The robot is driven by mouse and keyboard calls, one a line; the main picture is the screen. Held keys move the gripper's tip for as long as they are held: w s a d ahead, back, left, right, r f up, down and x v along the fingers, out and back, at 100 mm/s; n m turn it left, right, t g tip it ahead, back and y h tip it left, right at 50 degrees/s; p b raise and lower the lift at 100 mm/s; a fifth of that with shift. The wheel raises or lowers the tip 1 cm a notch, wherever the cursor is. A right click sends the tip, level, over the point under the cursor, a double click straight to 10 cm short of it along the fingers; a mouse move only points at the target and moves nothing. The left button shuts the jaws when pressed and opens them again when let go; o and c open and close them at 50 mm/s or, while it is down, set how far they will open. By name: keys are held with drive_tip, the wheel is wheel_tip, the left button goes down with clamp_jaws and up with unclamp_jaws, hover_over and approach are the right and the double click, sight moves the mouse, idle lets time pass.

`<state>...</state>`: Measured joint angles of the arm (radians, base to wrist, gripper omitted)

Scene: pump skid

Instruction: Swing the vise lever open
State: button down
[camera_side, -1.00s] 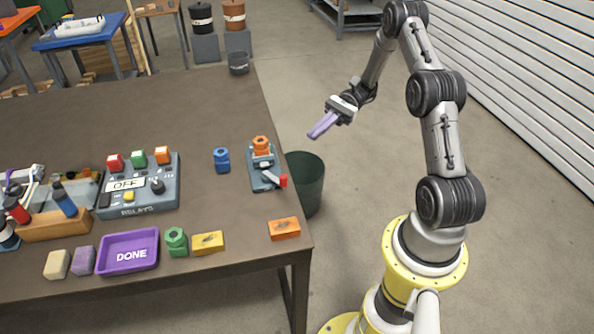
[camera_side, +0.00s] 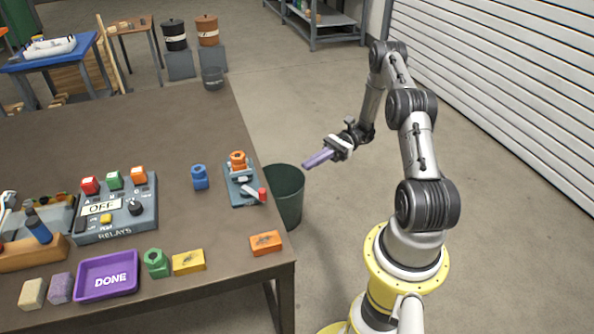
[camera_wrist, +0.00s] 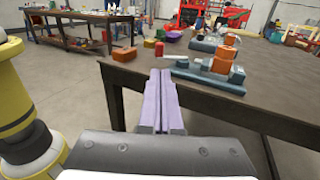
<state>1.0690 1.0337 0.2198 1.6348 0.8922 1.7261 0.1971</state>
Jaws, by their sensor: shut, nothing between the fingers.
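The vise (camera_side: 240,190) has a grey-blue base and stands near the table's right edge, with an orange fitting (camera_side: 238,161) at its far end. Its lever (camera_side: 250,191) is a pale bar ending in a red knob (camera_side: 262,194), pointing towards the table edge. The wrist view shows the vise (camera_wrist: 208,76) ahead and to the right, and the red knob (camera_wrist: 159,48) straight ahead beyond the fingertips. My gripper (camera_side: 306,164) is shut and empty, off the table's right side and apart from the lever. Its lilac fingers (camera_wrist: 161,73) lie together in the wrist view.
A dark bin (camera_side: 287,196) stands on the floor beside the table, near the vise. An orange block (camera_side: 266,243) lies at the table's near right corner. A blue fitting (camera_side: 199,177) stands left of the vise, and a relay box (camera_side: 118,226) is further left.

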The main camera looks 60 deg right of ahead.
drive_tip(key=x, duration=1.2)
drive_tip(key=shift+a, duration=0.45)
drive_tip(key=shift+s+a+m+t+h, duration=0.1)
drive_tip(key=shift+a+m+t+h, duration=0.25)
drive_tip(key=shift+m+t, duration=0.25)
drive_tip(key=shift+s+a+m+t+h, duration=0.1)
drive_tip(key=shift+a+m+t+h, duration=0.4)
drive_tip(key=shift+t, duration=0.25)
drive_tip(key=shift+s+a+m+t+h, duration=0.1)
drive_tip(key=shift+a+m+t+h, duration=0.25)
drive_tip(key=shift+m+t, duration=0.35)
drive_tip(key=shift+w+a+m+t+h, duration=0.15)
drive_tip(key=shift+a+m+t+h, duration=0.25)
drive_tip(key=shift+a+t+h, duration=0.35)
drive_tip(key=shift+w+a, duration=0.2)
drive_tip(key=shift+a, duration=0.45)
drive_tip(key=shift+w+a, duration=0.25)
drive_tip(key=shift+a, duration=0.4)
drive_tip(key=shift+x, duration=1.3)
drive_tip(key=shift+a, duration=0.1)
drive_tip(key=shift+s, duration=0.1)
